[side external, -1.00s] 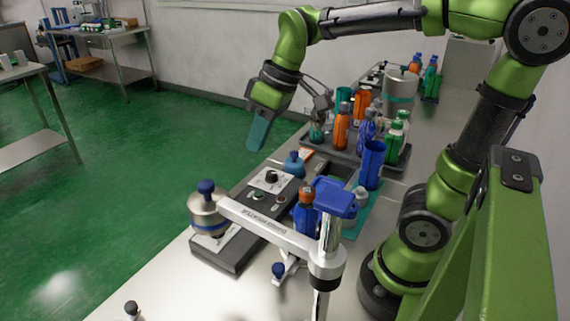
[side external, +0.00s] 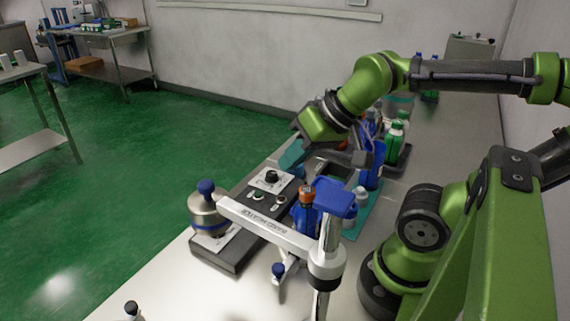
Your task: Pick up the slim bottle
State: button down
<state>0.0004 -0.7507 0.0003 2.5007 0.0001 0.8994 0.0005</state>
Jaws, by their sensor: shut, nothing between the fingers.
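I cannot tell for sure which bottle is the slim one. A blue bottle with an orange cap (side external: 306,208) stands upright at the sleeve applicator (side external: 262,222), partly behind its white arm. My gripper (side external: 366,155) is low over the near part of the tray, shut and empty. It and my wrist hide most of the tray's other contents; whether it touches anything is unclear.
A blue cup (side external: 374,177) stands just in front of the tray, close to my gripper. A steel canister with a blue knob (side external: 207,210) and a blue-topped post (side external: 335,197) rise nearer the camera. The bench's front (side external: 165,285) is mostly clear.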

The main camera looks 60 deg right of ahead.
dwell(0.4)
jog(key=c, duration=0.6)
grip_release()
jog(key=shift+f, duration=0.1)
notch_tip(320, 180, up, 6)
jog(key=n+g+h, duration=0.2)
jog(key=n+g, duration=0.5)
send_over(307, 189)
jog(key=shift+n, duration=0.3)
jog(key=f, duration=1)
jog(key=shift+s+a+f, duration=0.1)
jog(key=shift+a+f, duration=0.15)
jog(key=shift+f, duration=0.05)
jog(key=shift+d+f, duration=0.2)
jog(key=shift+f, duration=2.8)
